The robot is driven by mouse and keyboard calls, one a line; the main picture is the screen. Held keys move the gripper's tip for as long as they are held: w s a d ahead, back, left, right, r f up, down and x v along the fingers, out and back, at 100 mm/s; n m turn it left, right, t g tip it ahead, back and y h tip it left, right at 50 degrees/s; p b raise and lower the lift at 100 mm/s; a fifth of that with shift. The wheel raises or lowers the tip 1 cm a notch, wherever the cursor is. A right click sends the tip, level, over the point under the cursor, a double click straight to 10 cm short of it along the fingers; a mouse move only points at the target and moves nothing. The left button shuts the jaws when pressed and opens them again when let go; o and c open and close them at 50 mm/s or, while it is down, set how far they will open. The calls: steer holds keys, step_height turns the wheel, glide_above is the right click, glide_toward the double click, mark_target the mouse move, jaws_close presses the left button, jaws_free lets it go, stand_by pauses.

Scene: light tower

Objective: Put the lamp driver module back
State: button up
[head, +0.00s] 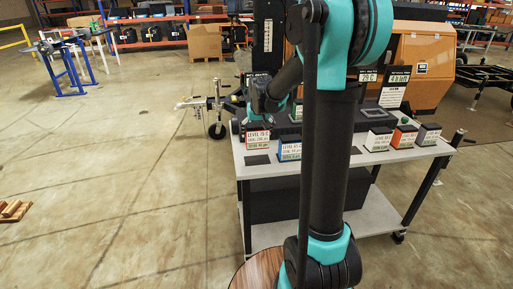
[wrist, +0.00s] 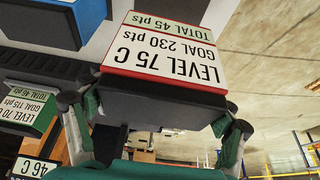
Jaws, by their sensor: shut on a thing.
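A dark box-shaped module (wrist: 160,92) with a red-edged white label reading "LEVEL 75 C" is between my gripper's fingers in the wrist view, where it appears upside down. In the head view this red-edged module (head: 258,137) is at the left end of the table, below my gripper (head: 268,110). My gripper (wrist: 165,122) is shut on it, one finger at each side. I cannot tell whether the module rests on the table or is just above it. No label names a lamp driver that I can read.
A blue-edged module (head: 290,150) is close to the right of the held one. A dark flat square (head: 257,160) lies in front on the table (head: 400,158). Several other labelled modules (head: 404,137) stand at the right. My arm hides the table's middle.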

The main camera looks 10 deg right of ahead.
mark_target(258, 130)
steer(key=shift+f, duration=3.6)
steer(key=shift+f, duration=0.1)
steer(key=o, duration=1.6)
steer(key=v, duration=1.1)
steer(key=shift+s+r, duration=0.1)
steer(key=shift+r, duration=0.2)
steer(key=shift+s+r, duration=0.15)
steer(key=shift+s, duration=0.05)
steer(key=s+d+f, duration=0.1)
steer(key=s+f, duration=0.3)
steer(key=s, duration=0.5)
steer(key=s+d+f, duration=0.1)
steer(key=s+f, duration=0.3)
steer(key=s, duration=0.5)
steer(key=s+d+f, duration=0.2)
steer(key=s+f, duration=0.2)
steer(key=s, duration=0.5)
steer(key=shift+f, duration=0.3)
